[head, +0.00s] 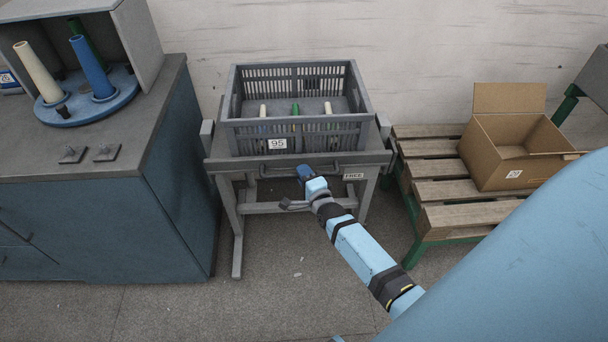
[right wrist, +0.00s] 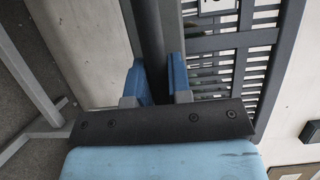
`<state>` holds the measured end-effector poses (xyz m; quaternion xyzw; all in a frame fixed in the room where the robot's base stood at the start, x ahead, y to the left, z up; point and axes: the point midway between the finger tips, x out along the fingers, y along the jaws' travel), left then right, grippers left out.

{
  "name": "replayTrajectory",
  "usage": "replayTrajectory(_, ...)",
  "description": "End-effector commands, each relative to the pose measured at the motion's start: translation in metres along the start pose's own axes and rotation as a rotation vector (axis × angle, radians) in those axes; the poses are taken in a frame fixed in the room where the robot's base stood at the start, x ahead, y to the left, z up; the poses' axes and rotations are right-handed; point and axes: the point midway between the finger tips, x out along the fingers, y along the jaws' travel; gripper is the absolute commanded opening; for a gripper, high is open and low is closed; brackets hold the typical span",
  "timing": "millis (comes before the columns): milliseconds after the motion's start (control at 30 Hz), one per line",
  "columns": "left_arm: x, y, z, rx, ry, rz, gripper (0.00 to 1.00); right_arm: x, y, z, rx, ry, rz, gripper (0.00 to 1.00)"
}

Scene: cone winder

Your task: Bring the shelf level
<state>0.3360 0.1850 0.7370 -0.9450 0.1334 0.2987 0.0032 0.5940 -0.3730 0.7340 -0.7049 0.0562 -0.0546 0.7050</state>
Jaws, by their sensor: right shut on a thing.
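The grey shelf (head: 222,165) stands against the wall on a metal frame, with a dark handle bar (head: 272,173) along its front. Its front edge looks slightly higher at the right in the head view; I cannot tell whether that is real tilt or the viewing angle. A grey slatted crate (head: 345,134) marked 95 sits on it and holds several cones. My right gripper (head: 305,172) is shut on the handle bar. In the right wrist view, the blue fingers (right wrist: 158,78) stand on both sides of the dark bar (right wrist: 150,35). My left gripper is out of view.
A label reading FREE (head: 354,177) is at the shelf's right front. At left is a blue cabinet (head: 100,215) with a round cone holder (head: 85,103). At right, a cardboard box (head: 515,165) stands on a wooden pallet (head: 428,168). The floor in front is clear.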

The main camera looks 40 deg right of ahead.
Motion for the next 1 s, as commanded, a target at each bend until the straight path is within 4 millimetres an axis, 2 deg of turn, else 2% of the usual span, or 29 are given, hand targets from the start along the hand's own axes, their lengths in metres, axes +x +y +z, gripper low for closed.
replayTrajectory(33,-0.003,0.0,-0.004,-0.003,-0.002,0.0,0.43,0.002,-0.009,-0.001,-0.002,0.001,-0.006,0.0)
replayTrajectory(400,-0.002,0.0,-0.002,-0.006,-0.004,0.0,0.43,0.003,-0.011,-0.002,-0.004,0.001,-0.011,0.0)
replayTrajectory(433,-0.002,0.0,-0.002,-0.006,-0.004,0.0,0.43,0.003,-0.012,-0.002,-0.004,0.002,-0.011,0.26)
replayTrajectory(500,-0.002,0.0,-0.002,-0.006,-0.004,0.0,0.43,0.003,-0.011,-0.001,-0.003,0.001,-0.01,0.42)
replayTrajectory(533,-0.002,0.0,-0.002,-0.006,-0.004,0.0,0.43,0.003,-0.011,-0.001,-0.003,0.001,-0.009,0.44)
replayTrajectory(833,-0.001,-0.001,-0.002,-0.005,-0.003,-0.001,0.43,-0.001,-0.008,-0.001,-0.001,0.0,-0.003,0.44)
replayTrajectory(1000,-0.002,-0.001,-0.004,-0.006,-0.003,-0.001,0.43,-0.022,-0.007,-0.001,0.0,0.001,-0.001,0.44)
